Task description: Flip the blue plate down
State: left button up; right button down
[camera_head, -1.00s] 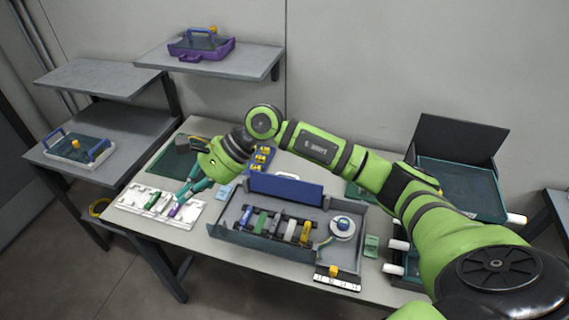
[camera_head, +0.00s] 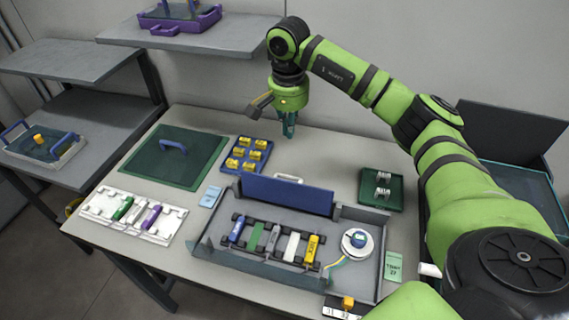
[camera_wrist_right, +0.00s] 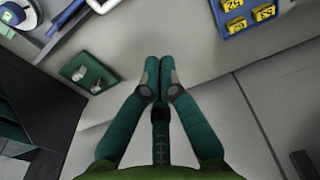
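The blue plate (camera_head: 287,194) stands upright along the back edge of the grey box (camera_head: 345,285) in the head view. My right gripper (camera_head: 289,130) points down over the back of the table, behind the blue plate and apart from it. In the right wrist view its fingertips (camera_wrist_right: 160,68) are together with nothing visible between them. My left gripper is not in view.
Colored bars and a white spool (camera_head: 357,243) sit in the grey box. A blue tray with yellow pieces (camera_head: 247,153) is left of my gripper; a green tray (camera_head: 366,190) is to the right. A white tray (camera_head: 97,206) stands at the left. Bare table lies around the gripper.

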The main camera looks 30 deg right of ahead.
aim_at(287, 189)
pick_arm(q)
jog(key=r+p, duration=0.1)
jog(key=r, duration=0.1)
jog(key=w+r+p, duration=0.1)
jog(key=p, duration=0.1)
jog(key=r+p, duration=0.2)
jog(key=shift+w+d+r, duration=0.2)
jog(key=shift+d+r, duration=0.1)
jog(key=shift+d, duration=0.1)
pick_arm(e)
notch_tip(287, 189, down, 9)
jog(key=s+a, duration=0.2)
jog(key=shift+a, duration=0.25)
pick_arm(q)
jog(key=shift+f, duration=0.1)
pick_arm(e)
jog(key=shift+d, duration=0.1)
